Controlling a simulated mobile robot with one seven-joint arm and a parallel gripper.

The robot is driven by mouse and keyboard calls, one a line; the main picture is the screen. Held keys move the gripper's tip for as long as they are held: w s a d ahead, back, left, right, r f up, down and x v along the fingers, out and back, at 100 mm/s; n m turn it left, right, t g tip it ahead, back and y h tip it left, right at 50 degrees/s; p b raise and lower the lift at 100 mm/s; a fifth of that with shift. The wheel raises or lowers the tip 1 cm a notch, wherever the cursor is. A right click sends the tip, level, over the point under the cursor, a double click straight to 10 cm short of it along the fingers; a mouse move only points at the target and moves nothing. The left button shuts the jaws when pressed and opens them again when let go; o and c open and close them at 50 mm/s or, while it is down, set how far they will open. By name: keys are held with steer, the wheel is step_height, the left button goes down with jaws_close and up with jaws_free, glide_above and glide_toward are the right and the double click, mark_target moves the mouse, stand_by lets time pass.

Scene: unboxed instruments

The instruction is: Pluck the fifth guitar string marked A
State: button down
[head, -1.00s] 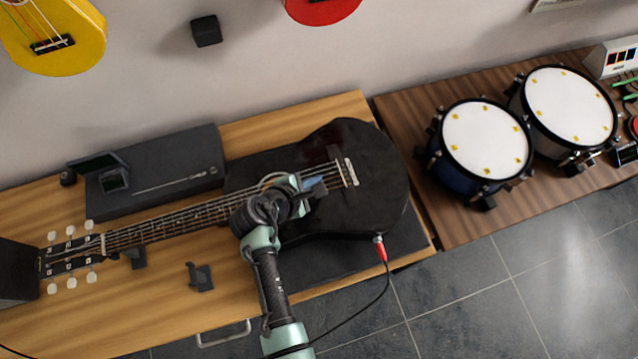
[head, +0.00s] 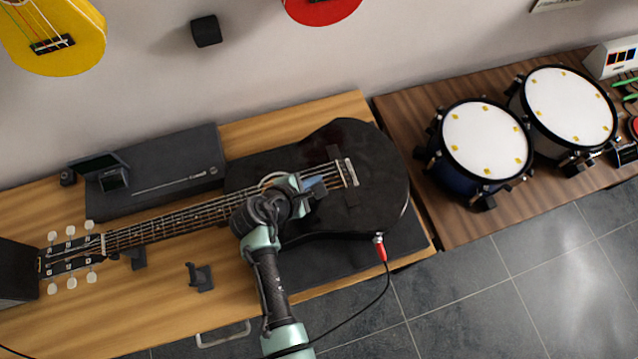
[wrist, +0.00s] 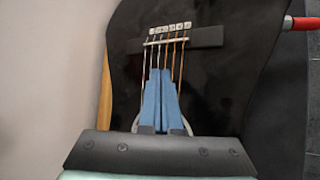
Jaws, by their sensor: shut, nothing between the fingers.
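The black guitar (head: 375,205) lies face up with its neck to the left. Its strings (head: 165,222) run from the headstock to the bridge (head: 346,172). The bridge (wrist: 205,37) also shows in the wrist view, with small white tags (wrist: 170,28) whose letters are too small to read. Strings on the left there look silvery, those on the right bronze. My gripper (head: 318,186) is over the strings between soundhole and bridge. Its blue fingers (wrist: 161,72) are shut and empty, above or among the middle strings; contact cannot be told. The fingers hide parts of several strings.
A black case (head: 160,175) lies behind the neck. A small black stand (head: 200,277) is on the wooden table in front of it. A red plug (head: 381,250) with a cable sticks out of the guitar's near side. Drums (head: 487,140) stand on the right table.

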stand_by(0.4)
steer(key=shift+f, duration=0.4)
steer(key=shift+f+b, duration=0.3)
steer(key=shift+b, duration=0.15)
stand_by(0.3)
steer(key=shift+r, duration=0.1)
steer(key=shift+r+p, duration=0.65)
steer(key=shift+p, duration=0.2)
step_height(320, 180, up, 5)
steer(key=p, duration=0.5)
stand_by(0.3)
